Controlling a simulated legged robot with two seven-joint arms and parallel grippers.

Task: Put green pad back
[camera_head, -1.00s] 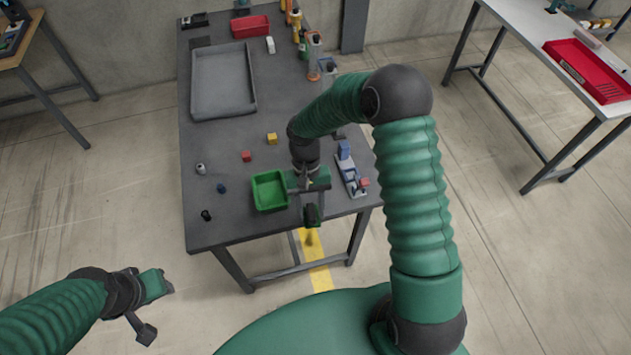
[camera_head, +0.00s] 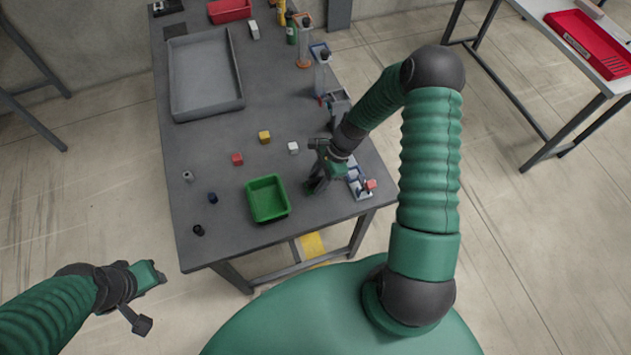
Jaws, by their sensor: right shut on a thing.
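My right gripper (camera_head: 318,180) is over the right part of the dark table, between the green bin and the grey fixture. It is shut on a small dark green piece (camera_head: 309,188), which I take to be the green pad; the jaws mostly hide it, and I cannot tell whether it touches the table.
A green bin (camera_head: 267,199) stands near the front edge. Red (camera_head: 237,159), yellow (camera_head: 264,137) and white (camera_head: 293,148) cubes lie behind it. Small dark and grey parts lie left. A large grey tray (camera_head: 205,115) fills the back left. Bottles and stands line the right back edge.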

